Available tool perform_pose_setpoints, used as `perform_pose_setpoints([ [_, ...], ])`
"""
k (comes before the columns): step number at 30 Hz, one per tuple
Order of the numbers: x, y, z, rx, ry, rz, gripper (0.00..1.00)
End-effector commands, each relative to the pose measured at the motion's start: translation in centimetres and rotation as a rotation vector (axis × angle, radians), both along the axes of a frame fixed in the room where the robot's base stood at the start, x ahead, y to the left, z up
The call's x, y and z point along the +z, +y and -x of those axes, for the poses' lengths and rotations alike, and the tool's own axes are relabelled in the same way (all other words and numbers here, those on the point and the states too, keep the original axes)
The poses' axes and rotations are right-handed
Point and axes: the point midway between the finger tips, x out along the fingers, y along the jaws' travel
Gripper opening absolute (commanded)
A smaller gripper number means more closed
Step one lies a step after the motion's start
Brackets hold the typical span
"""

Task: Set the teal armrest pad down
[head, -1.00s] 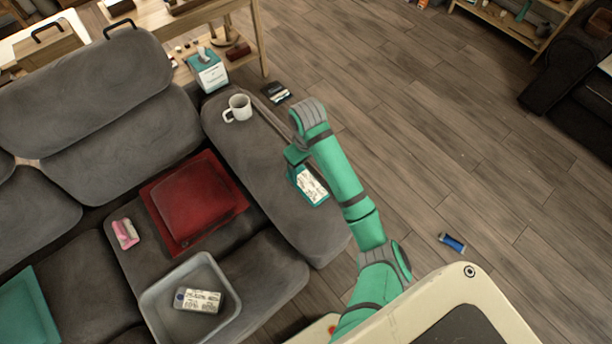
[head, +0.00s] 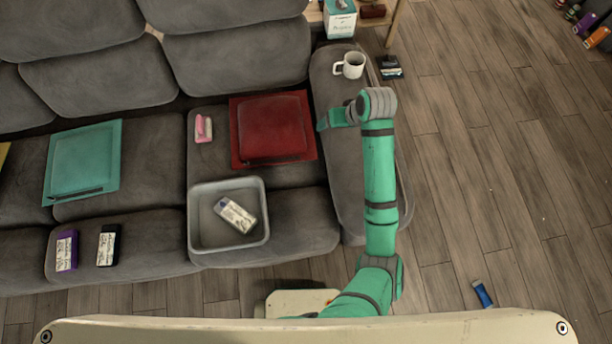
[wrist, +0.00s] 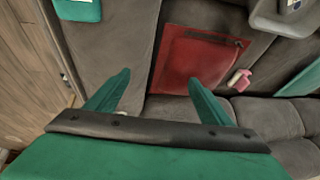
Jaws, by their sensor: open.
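My gripper (head: 326,120) is open and empty above the inner side of the right armrest (head: 332,185), beside the red pad. In the wrist view its two teal fingers (wrist: 160,78) are spread apart with nothing between them. A flat teal piece (wrist: 78,9), which looks like the armrest pad, lies on the armrest at the top left of the wrist view, apart from the fingers and cut off by the frame. My arm hides that part of the armrest in the head view. Another, square teal pad (head: 83,160) lies on the left sofa seat.
A red pad (head: 272,128), a pink item (head: 203,128) and a grey tray (head: 196,225) holding a labelled item (head: 236,214) are on the seats. A white mug (head: 350,65) stands at the armrest's back. Purple (head: 66,251) and black (head: 108,246) boxes sit front left.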

Motion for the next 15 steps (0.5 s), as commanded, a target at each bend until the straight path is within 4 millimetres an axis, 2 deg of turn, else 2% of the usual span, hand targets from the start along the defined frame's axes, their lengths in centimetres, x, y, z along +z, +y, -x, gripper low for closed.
perform_pose_setpoints([
  [1,0.0,3.1,-0.8,-0.004,-0.054,-0.051,0.74],
  [6,0.9,10.6,-2.7,-0.054,-0.232,-0.191,0.74],
  [10,1.5,15.1,-2.7,-0.112,-0.341,-0.284,0.74],
  [15,1.7,18.9,-1.2,-0.212,-0.454,-0.373,0.74],
])
